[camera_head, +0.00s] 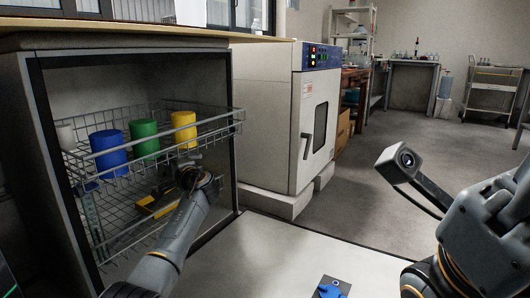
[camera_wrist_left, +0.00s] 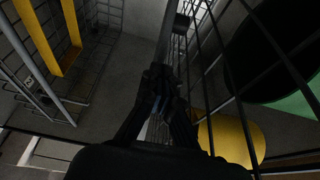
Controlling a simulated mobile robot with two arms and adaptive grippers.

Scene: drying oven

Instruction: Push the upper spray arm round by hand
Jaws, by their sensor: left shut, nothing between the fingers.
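The upper spray arm seems to be the long grey bar (camera_wrist_left: 168,42) running up the middle of the left wrist view, between the two racks. I cannot make it out in the head view. My left gripper (camera_wrist_left: 157,88) is shut with nothing in it, its fingertips at the near end of this bar. I cannot tell whether they touch it. In the head view the left gripper (camera_head: 190,174) is inside the open cabinet, below the upper rack (camera_head: 213,128), its tips mostly hidden. My right arm is at the right, its gripper out of view.
Blue (camera_head: 108,153), green (camera_head: 144,138) and yellow (camera_head: 184,128) cups stand in the upper rack, close above the left gripper. A yellow-framed thing (camera_head: 158,207) lies in the lower rack. A white oven (camera_head: 300,125) stands right of the cabinet (camera_head: 48,140).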

